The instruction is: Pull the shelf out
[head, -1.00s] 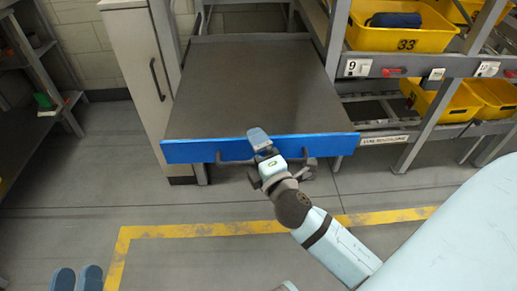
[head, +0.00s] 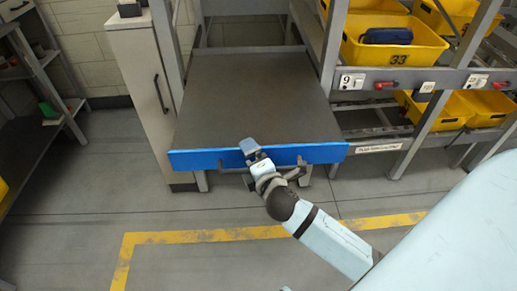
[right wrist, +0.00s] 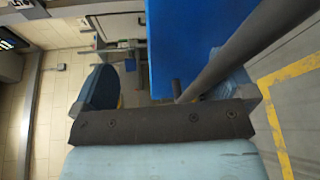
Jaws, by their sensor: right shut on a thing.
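The shelf is a dark grey flat board (head: 255,95) with a blue front panel (head: 205,160), and it extends forward from the rack. A dark bar handle (head: 232,171) runs along the front of the panel. My right gripper (head: 258,160) is at the middle of the panel, shut on the handle, with one fingertip rising over the panel's top edge. In the right wrist view the blue panel (right wrist: 175,45) and the dark handle bar (right wrist: 235,50) show beyond the gripper; the exact grip is partly hidden. My left gripper is not in view.
A grey cabinet (head: 140,85) stands close at the shelf's left. On the right, the rack holds yellow bins (head: 395,50). Another shelving unit (head: 45,85) is at far left. The floor in front, with a yellow line (head: 200,236), is clear.

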